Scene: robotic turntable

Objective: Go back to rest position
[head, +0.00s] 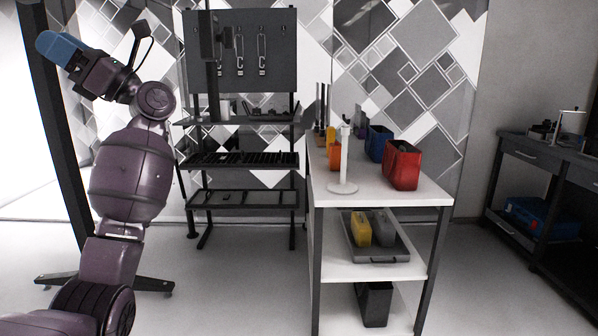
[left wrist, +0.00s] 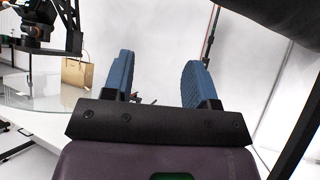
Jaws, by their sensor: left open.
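My left arm rises at the left of the head view, bent at the elbow. Its gripper (head: 58,47) is up at the top left, with blue fingertips, away from the tables. In the left wrist view the two blue fingers of the left gripper (left wrist: 158,80) stand wide apart with nothing between them. My right gripper is in neither view.
A white table (head: 433,190) holds a red bin (head: 402,165), a blue bin (head: 378,143) and a white stand (head: 335,165). A black tool rack (head: 240,50) stands behind. The wrist view shows a glass disc (left wrist: 40,93) and a brown bag (left wrist: 76,73).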

